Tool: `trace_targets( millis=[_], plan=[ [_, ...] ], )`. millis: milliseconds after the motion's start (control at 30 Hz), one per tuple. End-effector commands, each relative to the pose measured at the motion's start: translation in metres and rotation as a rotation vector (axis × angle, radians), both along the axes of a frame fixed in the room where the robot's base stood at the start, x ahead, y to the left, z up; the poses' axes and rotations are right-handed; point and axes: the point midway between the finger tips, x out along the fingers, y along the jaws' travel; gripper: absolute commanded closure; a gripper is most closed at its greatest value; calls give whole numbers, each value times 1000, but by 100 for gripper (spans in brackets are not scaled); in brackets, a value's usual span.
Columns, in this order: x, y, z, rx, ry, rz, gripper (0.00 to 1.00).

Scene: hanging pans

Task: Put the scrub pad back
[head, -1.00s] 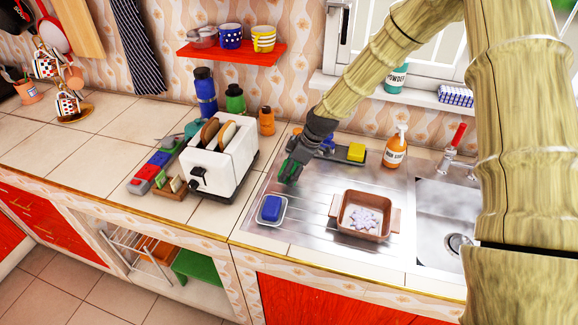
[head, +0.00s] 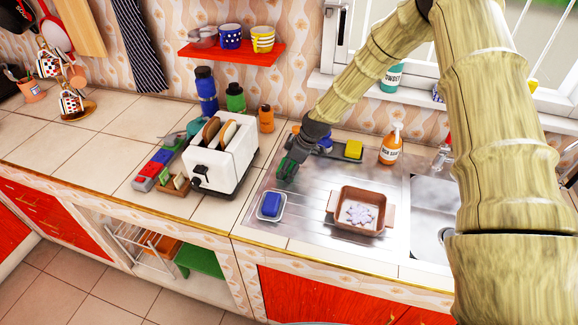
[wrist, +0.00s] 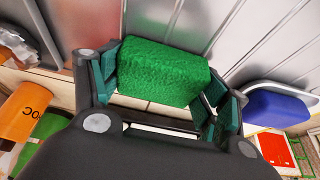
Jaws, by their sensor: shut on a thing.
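The green scrub pad (wrist: 160,72) is between the fingers of my gripper in the wrist view. My gripper (head: 287,170) is shut on it, over the left part of the steel drainboard, just right of the toaster. In the head view the pad is hard to tell from the dark green fingers. A dark tray (head: 345,156) at the back of the drainboard holds a yellow sponge (head: 353,149) and a blue item (head: 325,142). My wrist hides the tray's left part.
A blue sponge (head: 271,204) lies in a small dish (head: 262,216) at the front left. A brown square pan (head: 346,219) with a pale star-shaped thing stands right of it. The toaster (head: 214,165) is close on the left. An orange soap bottle (head: 391,150) stands behind.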

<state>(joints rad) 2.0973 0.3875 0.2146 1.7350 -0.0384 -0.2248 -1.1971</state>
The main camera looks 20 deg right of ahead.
Motion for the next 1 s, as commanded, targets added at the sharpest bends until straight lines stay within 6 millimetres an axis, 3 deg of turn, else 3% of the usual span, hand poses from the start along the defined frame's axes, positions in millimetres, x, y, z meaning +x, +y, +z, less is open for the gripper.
trace_targets(
  millis=[267, 300, 400, 767, 1000],
  plan=[
    [0, 0, -4, 0, 0, -1, 47],
    [0, 0, -3, 0, 0, -1, 21],
    [0, 0, -3, 0, 0, -1, 3],
    [0, 0, -2, 0, 0, 0, 3],
    [-1, -3, 8, 0, -2, -1, 3]
  ],
)
